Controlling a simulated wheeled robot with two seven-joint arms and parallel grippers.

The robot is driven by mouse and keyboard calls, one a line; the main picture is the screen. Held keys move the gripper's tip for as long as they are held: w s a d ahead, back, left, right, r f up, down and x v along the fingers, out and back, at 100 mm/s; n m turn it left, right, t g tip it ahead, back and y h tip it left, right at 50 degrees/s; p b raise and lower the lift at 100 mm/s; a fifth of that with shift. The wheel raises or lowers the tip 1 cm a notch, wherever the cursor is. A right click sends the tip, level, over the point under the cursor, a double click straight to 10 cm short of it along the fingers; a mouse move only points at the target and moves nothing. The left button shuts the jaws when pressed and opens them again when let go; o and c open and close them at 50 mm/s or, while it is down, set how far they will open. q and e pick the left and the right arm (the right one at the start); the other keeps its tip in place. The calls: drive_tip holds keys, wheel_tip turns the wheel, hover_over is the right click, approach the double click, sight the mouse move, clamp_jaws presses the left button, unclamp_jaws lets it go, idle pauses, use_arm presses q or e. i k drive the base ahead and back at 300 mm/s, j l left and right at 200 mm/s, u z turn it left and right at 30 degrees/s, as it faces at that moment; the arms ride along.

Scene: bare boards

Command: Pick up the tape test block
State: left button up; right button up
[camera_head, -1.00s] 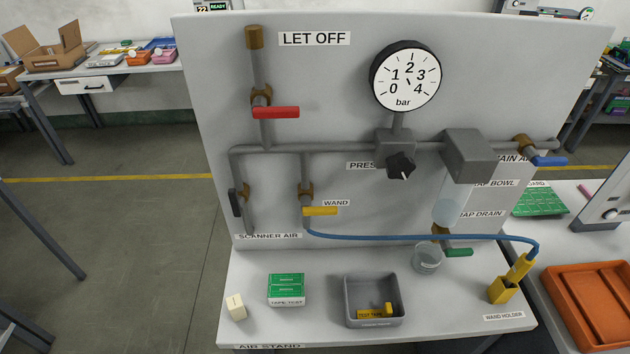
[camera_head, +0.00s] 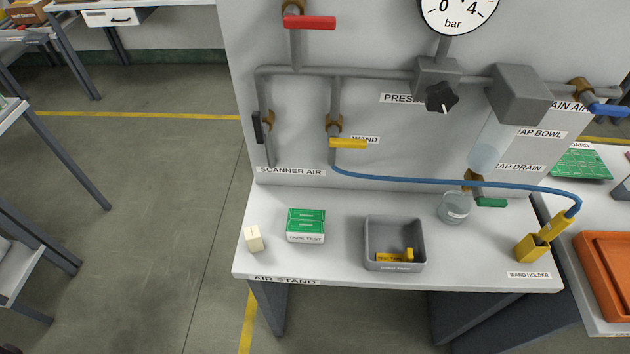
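A white label reading "TAPE TEST" (camera_head: 305,238) is at the front of a flat item with two green panels (camera_head: 306,221), lying on the left part of the light grey stand shelf (camera_head: 350,278). A small cream block (camera_head: 253,238) stands to its left, near the shelf's left edge, with a small dark mark on it. I cannot tell for certain which of these the task calls the tape test block. Neither of my grippers is in view.
A grey open tray (camera_head: 394,264) holds a yellow item (camera_head: 395,255). A clear cup (camera_head: 454,208) and a yellow wand in its holder (camera_head: 531,248) stand to the right. A blue hose (camera_head: 440,183) crosses above the shelf. A pipe panel (camera_head: 400,125) rises behind.

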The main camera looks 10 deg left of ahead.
sight(302, 226)
drive_tip(key=j+z, duration=0.3)
drive_tip(key=k+j+z, duration=0.1)
drive_tip(key=j+z, duration=0.15)
drive_tip(key=j, duration=0.15)
drive_tip(key=k+j+z, duration=0.1)
drive_tip(key=j+z, duration=0.2)
drive_tip(key=k+j+z, duration=0.15)
drive_tip(key=j+z, duration=0.15)
drive_tip(key=j, duration=0.1)
